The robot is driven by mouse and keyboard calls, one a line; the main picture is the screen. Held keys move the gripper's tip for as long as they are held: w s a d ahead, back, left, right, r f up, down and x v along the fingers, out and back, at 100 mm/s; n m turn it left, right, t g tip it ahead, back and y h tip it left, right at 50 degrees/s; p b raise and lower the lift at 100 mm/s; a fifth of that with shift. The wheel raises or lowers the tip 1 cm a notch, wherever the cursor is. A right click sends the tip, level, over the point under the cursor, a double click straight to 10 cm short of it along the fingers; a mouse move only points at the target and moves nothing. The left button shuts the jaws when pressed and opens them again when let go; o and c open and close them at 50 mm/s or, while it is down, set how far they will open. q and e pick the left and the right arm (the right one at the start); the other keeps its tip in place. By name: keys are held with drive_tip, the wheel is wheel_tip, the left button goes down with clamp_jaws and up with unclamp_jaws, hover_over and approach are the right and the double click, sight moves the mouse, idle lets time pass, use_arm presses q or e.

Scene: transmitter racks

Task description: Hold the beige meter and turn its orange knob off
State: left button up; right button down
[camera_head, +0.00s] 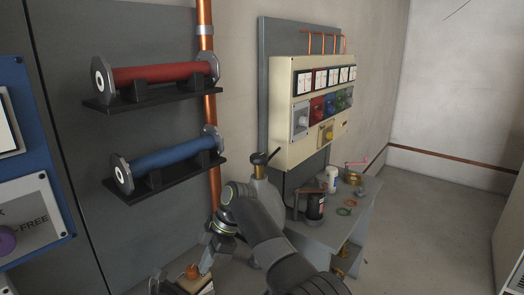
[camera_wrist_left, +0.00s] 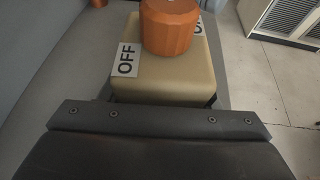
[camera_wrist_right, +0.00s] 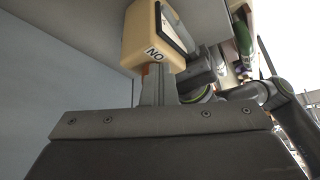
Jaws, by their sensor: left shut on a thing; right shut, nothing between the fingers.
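The beige meter (camera_head: 207,288) is at the bottom of the head view, partly cut off. Its orange knob (camera_head: 192,271) is on top. In the left wrist view the meter (camera_wrist_left: 190,82) and knob (camera_wrist_left: 170,27) are close, with an OFF label left of the knob and another label partly hidden. My left gripper (camera_wrist_left: 162,101) is shut on the meter; its fingers are mostly hidden. My right gripper (camera_head: 206,266) is shut and empty beside the knob. In the right wrist view its fingertips (camera_wrist_right: 158,70) are by the meter's ON label (camera_wrist_right: 153,53); contact with the knob is unclear.
A beige panel (camera_head: 285,121) with gauges and coloured knobs is on the back wall. A grey bench (camera_head: 318,238) below it holds a dark can and small parts. Red (camera_head: 160,74) and blue (camera_head: 170,156) cylinders rest on shelves at left. Open floor lies right.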

wheel_tip(320, 180, up, 6)
idle(0.5)
drive_tip(key=shift+d, duration=0.1)
use_arm(q)
drive_tip(key=o, duration=1.3)
